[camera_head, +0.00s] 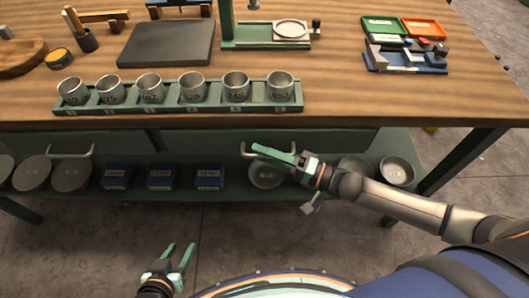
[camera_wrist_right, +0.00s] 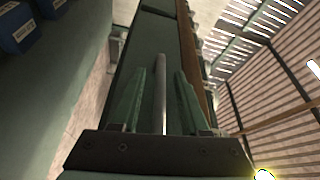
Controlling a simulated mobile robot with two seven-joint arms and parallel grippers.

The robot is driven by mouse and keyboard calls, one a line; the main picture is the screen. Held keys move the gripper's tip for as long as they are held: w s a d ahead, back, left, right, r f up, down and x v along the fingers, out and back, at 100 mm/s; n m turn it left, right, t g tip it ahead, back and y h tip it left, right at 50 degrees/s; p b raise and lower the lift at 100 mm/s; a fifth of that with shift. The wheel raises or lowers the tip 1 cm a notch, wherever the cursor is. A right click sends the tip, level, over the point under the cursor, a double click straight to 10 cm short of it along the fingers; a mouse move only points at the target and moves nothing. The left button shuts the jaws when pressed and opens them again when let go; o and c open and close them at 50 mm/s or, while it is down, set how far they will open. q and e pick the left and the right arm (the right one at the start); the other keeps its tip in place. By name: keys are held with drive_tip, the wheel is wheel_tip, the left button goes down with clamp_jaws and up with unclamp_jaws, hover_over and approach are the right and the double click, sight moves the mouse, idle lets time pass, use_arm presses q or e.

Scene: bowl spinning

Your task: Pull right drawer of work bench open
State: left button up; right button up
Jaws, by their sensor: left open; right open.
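The wooden-topped work bench (camera_head: 330,104) has a dark green right drawer (camera_head: 335,140) below its top; its front looks flush with the bench. Its pale bar handle (camera_head: 246,150) is partly hidden behind my right gripper (camera_head: 270,155) in the head view. In the right wrist view, the handle (camera_wrist_right: 160,85) runs lengthwise between the two green fingers of my right gripper (camera_wrist_right: 158,88). The fingers are open, one on each side of the bar, with gaps showing. My left gripper (camera_head: 180,247) is open and empty, low in front of the bench, away from the handles.
The left drawer has its own handle (camera_head: 71,152). A rack (camera_head: 205,107) of several metal cups stands near the front edge of the top. Floor in front is clear.

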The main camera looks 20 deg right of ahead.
clamp_jaws()
idle(1.4)
